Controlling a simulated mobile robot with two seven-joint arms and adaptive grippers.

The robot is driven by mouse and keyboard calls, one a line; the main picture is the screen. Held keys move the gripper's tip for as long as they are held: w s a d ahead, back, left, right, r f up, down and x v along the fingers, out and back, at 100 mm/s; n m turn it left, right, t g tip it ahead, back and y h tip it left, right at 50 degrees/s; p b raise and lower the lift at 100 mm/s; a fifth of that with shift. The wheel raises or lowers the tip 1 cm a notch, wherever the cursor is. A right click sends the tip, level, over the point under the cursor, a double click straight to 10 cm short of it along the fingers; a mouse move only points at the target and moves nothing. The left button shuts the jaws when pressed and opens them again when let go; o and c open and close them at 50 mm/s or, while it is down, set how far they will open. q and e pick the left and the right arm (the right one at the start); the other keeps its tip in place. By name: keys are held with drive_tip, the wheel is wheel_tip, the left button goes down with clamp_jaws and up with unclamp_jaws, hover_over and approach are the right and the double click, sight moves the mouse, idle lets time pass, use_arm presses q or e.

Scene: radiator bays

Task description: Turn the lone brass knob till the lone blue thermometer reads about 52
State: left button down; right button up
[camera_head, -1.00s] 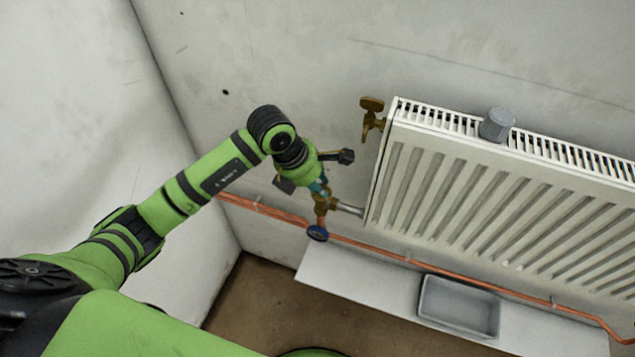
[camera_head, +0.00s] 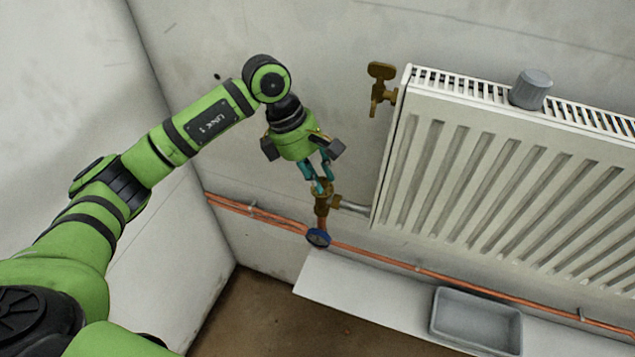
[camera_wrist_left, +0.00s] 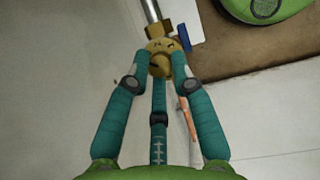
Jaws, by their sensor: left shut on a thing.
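The brass knob (camera_wrist_left: 160,60) sits on top of the brass valve (camera_head: 322,203) at the radiator's lower left corner. My left gripper (camera_head: 320,186) comes down from above with its teal fingers shut on the knob. In the left wrist view the fingertips (camera_wrist_left: 160,72) press on either side of the knob, which is partly covered. The blue thermometer (camera_head: 317,238) is a small round dial on the copper pipe just below the valve. It shows as a blue edge in the left wrist view (camera_wrist_left: 182,36). Its reading is too small to tell. My right gripper is not in view.
The white radiator (camera_head: 480,175) fills the right side. A copper pipe (camera_head: 420,271) runs along the wall above a white shelf (camera_head: 370,305) with a grey tray (camera_head: 478,320).

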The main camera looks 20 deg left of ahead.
use_arm(q)
drive_tip(key=shift+d+m+b, duration=0.1)
drive_tip(key=shift+m+b, duration=0.3)
drive_tip(key=shift+m, duration=0.1)
drive_tip(key=c, duration=1.1)
unclamp_jaws()
drive_tip(key=shift+d+r, duration=0.1)
drive_tip(key=shift+a+r, duration=0.3)
drive_tip(key=shift+r, duration=0.1)
drive_tip(key=v, duration=1.1)
drive_tip(key=shift+w+d, duration=0.1)
